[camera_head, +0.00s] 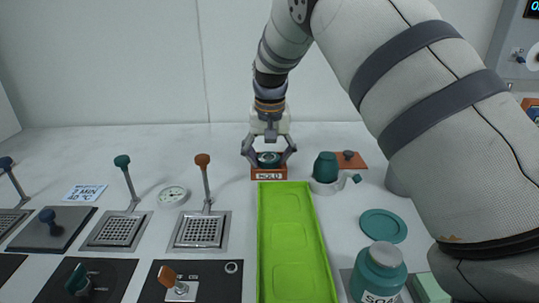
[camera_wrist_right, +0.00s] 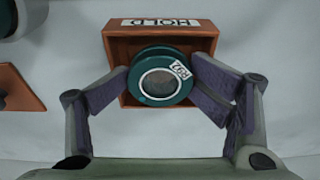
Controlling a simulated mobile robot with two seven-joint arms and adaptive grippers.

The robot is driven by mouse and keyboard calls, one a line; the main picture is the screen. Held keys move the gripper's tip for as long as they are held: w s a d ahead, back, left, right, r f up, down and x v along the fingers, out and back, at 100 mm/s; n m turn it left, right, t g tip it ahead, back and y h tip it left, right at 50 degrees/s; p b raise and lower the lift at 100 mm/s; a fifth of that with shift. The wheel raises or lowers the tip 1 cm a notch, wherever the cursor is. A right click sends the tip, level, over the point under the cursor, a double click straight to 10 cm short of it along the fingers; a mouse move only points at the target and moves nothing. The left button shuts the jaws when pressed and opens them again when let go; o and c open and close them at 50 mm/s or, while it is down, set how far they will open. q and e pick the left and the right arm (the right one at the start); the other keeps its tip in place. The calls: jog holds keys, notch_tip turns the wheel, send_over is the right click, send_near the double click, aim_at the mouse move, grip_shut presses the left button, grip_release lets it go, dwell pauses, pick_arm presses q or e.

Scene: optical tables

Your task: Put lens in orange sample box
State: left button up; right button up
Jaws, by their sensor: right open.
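The lens (camera_wrist_right: 160,78) is a round clear disc in a teal ring with a small white label. It lies within the outline of the open orange sample box (camera_wrist_right: 160,32), whose front plate reads HOLD. In the head view the lens (camera_head: 268,158) shows at the box top, above the HOLD plate of the box (camera_head: 268,174); how deep it sits is unclear. My right gripper (camera_head: 268,152) points down over the box. In the wrist view its open fingers (camera_wrist_right: 160,84) flank the lens, close to its rim on both sides. My left gripper is not in view.
A long green tray (camera_head: 292,240) lies in front of the box. A teal cup on a white holder (camera_head: 325,175) and an orange plate (camera_head: 349,160) stand to the right. A teal jar (camera_head: 378,275) is nearer. Levers on metal grates (camera_head: 200,230) are at left.

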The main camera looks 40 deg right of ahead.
aim_at(269, 162)
jog(key=shift+s+a+f+g, duration=0.1)
jog(key=shift+s+f+g, duration=0.05)
jog(key=shift+f, duration=0.4)
jog(key=shift+s+a+f+g, duration=0.1)
jog(key=shift+s+f+g, duration=0.05)
jog(key=shift+f, duration=0.35)
jog(key=shift+d+r, duration=0.1)
jog(key=shift+r, duration=0.35)
notch_tip(269, 162, up, 13)
jog(key=s+a, duration=0.1)
jog(key=shift+r+p, duration=0.15)
jog(key=shift+p, duration=0.2)
